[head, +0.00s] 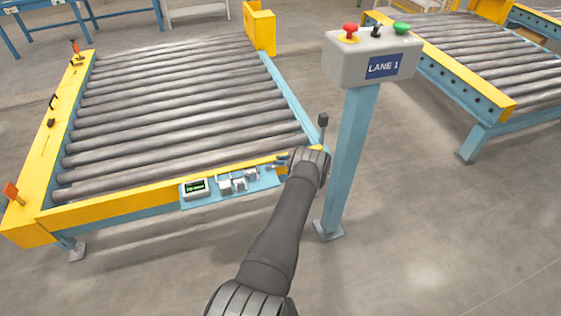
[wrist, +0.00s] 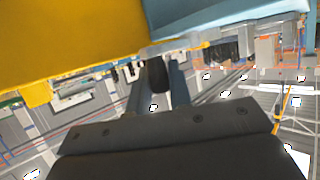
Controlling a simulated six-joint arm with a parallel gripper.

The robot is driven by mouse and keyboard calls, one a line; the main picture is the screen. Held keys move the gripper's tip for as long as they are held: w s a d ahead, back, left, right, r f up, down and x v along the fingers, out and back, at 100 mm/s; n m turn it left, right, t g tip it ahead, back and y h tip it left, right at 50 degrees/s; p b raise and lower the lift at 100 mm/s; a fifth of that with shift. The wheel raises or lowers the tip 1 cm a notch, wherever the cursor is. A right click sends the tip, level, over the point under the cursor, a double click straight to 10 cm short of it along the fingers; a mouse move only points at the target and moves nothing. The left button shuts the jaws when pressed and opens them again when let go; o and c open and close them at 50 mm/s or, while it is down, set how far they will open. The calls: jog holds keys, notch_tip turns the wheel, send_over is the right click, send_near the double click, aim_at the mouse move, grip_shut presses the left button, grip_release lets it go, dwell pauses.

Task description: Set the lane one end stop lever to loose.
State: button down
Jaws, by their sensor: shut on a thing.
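My gripper (head: 283,162) is at the front right corner of the lane one conveyor (head: 110,213), against its yellow front rail. In the wrist view my gripper (wrist: 160,94) has its two fingers shut on a dark rounded handle, the end stop lever (wrist: 157,76). The lever's handle sits between the fingers, below the yellow and blue frame parts in that picture. In the head view my gripper hides the lever, and I cannot tell which setting it stands at.
A control post with a LANE 1 box (head: 372,60) stands just right of my arm. A small panel (head: 195,188) with a green display and grey fittings (head: 238,181) hang on the front rail. A second conveyor (head: 470,60) is at the right. Open floor lies in front.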

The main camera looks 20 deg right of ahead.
jog(key=shift+w, duration=0.1)
dwell(0.3)
jog(key=c, duration=1.3)
grip_release()
jog(key=shift+c, duration=0.2)
jog(key=v, duration=1.7)
jog(key=shift+r, duration=0.15)
jog(key=x, duration=1.7)
